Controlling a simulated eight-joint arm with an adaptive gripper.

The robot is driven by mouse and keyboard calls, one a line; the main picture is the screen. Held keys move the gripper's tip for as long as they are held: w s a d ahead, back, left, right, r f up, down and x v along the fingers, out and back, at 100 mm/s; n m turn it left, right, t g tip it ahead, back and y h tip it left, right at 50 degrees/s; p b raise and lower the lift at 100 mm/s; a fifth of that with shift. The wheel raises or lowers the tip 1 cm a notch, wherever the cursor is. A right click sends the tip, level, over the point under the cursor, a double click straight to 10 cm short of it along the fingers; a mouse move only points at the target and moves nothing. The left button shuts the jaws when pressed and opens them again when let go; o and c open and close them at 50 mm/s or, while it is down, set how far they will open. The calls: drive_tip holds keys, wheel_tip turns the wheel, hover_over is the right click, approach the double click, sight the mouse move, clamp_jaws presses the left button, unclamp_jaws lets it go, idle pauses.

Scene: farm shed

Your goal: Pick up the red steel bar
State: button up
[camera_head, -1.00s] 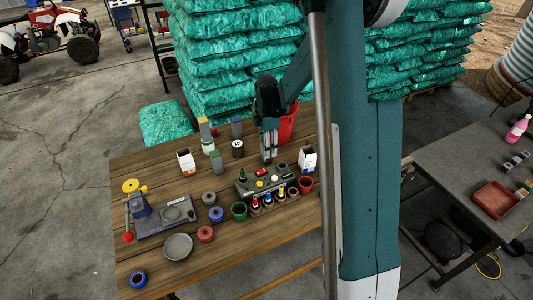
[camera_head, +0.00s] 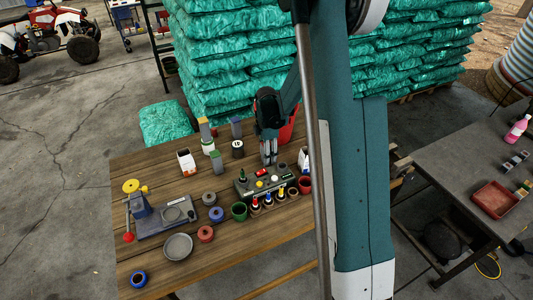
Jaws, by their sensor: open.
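I cannot make out a red steel bar for certain; my gripper and arm hide part of the table's far side. My gripper (camera_head: 269,157) points down over the far middle of the wooden table (camera_head: 150,165), just behind a dark control box (camera_head: 246,190) with colored buttons. The jaws are open, and I cannot tell whether anything stands between them.
A white carton (camera_head: 186,161) and a black round container (camera_head: 238,149) stand near the bars. Another carton (camera_head: 304,160) is partly hidden by my arm. A red bucket (camera_head: 287,132) is behind the gripper. Several cups, rings and bottles fill the middle.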

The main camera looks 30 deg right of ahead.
drive_tip(key=shift+f, duration=0.35)
idle(0.3)
drive_tip(key=c, duration=1.1)
drive_tip(key=shift+r, duration=0.1)
drive_tip(key=shift+r, duration=4.9)
